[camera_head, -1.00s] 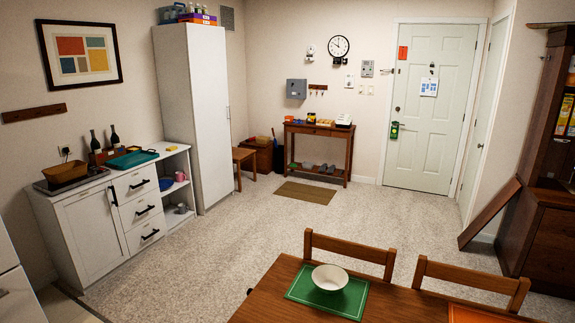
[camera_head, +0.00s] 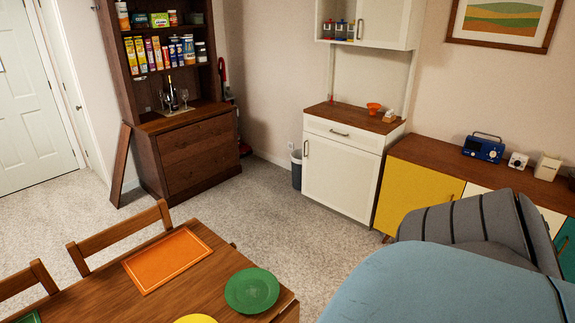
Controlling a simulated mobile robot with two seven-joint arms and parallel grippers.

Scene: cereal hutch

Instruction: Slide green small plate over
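A small round green plate (camera_head: 252,290) lies flat on the wooden dining table (camera_head: 208,240), near its right edge. A yellow round plate (camera_head: 196,319) is partly cut off at the bottom of the view, just left of and nearer than the green plate. An orange rectangular mat (camera_head: 167,260) lies on the table to the left of the green plate. Neither of my grippers is in view.
Wooden chairs (camera_head: 120,232) stand at the table's far side. A grey cushioned seat (camera_head: 470,225) and a blue surface (camera_head: 440,290) fill the lower right. A white cabinet (camera_head: 342,175), dark hutch (camera_head: 190,155) and grey bin (camera_head: 297,170) stand along the wall. Carpet between is clear.

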